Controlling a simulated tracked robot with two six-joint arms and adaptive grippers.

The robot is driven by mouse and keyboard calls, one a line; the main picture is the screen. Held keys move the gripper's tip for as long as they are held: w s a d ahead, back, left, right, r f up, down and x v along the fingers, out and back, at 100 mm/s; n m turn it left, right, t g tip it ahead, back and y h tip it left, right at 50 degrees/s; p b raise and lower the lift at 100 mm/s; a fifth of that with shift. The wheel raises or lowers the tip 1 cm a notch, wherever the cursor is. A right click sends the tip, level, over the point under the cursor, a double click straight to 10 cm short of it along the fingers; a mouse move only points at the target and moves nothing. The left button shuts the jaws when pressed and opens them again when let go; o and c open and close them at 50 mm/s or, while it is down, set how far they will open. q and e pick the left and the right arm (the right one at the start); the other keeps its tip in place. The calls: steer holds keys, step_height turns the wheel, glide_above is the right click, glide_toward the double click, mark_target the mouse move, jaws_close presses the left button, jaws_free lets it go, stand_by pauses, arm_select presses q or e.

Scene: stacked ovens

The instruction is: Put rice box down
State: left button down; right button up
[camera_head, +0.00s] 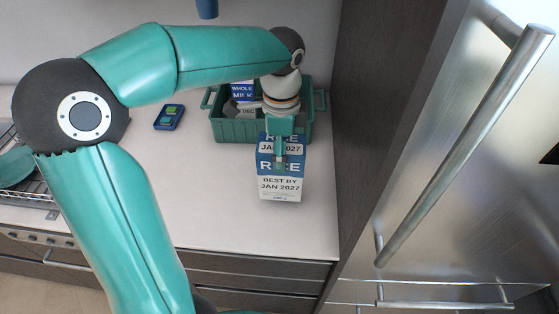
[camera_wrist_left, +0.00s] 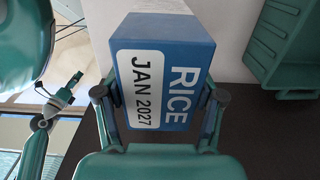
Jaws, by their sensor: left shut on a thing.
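The rice box (camera_head: 280,185) is blue and white with "RICE" and "BEST BY JAN 2027" on it. My left gripper (camera_head: 281,150) is shut on it, coming from above and behind in the head view. In the left wrist view the rice box (camera_wrist_left: 162,75) sits between the two fingers of my left gripper (camera_wrist_left: 160,110). The box looks upright over or on the pale counter (camera_head: 225,205), in front of the green crate. I cannot tell whether its bottom touches the counter.
A dark cabinet wall (camera_head: 375,100) and steel doors with handles stand at right.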

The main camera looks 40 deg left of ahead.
arm_select(q)
steer(key=shift+f, duration=2)
steer(key=shift+c, duration=0.7)
jaws_free()
steer(key=shift+f, duration=0.15)
step_height(320, 180, up, 12)
steer(key=shift+r, duration=0.15)
